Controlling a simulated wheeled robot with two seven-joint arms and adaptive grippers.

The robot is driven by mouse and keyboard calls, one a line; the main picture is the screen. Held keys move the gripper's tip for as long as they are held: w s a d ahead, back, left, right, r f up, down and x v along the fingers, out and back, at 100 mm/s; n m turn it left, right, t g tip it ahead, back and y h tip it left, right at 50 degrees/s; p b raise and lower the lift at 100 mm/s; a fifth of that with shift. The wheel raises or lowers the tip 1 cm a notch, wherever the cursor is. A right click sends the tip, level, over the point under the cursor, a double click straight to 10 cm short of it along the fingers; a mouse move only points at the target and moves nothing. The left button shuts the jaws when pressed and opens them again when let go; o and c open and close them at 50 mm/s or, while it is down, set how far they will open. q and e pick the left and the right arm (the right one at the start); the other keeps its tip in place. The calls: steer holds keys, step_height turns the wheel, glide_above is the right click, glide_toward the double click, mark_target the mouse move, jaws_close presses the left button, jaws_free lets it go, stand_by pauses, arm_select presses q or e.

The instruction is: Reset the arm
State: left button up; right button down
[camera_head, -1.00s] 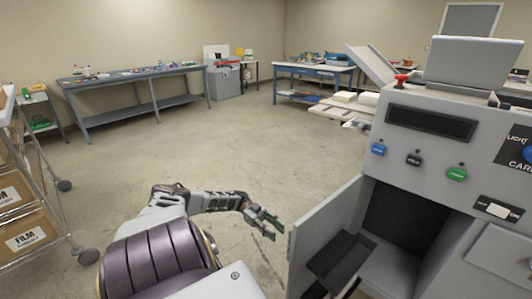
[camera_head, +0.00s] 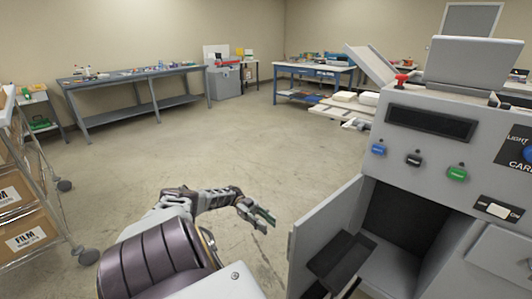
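My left arm comes in from the lower left and reaches out over the bare floor. My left gripper (camera_head: 263,218) is at the arm's end, left of the grey laminator's open door (camera_head: 325,235). Its two fingers look apart, with nothing seen between them. It touches nothing that I can see. My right gripper is not in view.
The grey laminator (camera_head: 430,140) stands close at the right, with its door open and a dark cavity behind it. A wire cart (camera_head: 62,215) with film boxes (camera_head: 25,240) stands at the left. Workbenches (camera_head: 140,85) line the back. The middle floor is clear.

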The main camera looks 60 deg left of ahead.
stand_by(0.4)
